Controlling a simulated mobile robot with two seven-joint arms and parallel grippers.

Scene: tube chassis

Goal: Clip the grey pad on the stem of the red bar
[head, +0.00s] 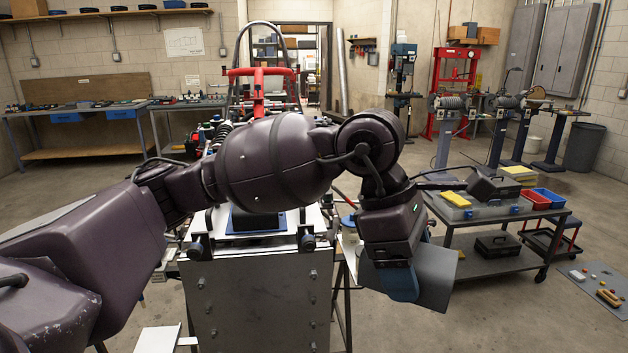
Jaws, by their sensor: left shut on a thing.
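My left arm reaches across the middle of the head view from the left. My left gripper (398,283) points down at the right of the chassis. It is shut on a flat grey piece that looks like the grey pad (437,278). The fingers and wrist hide part of the pad. The red bar (260,72) stands farther back on the tube chassis, left of centre. Its red stem (258,98) goes down from the middle, and my arm hides what lies below. The held pad is well apart from the bar, lower and to the right. My right gripper is not in view.
A black trolley (510,262) with a toolbox (494,186), red and blue bins and a yellow item stands right of the gripper. Workbenches line the left wall.

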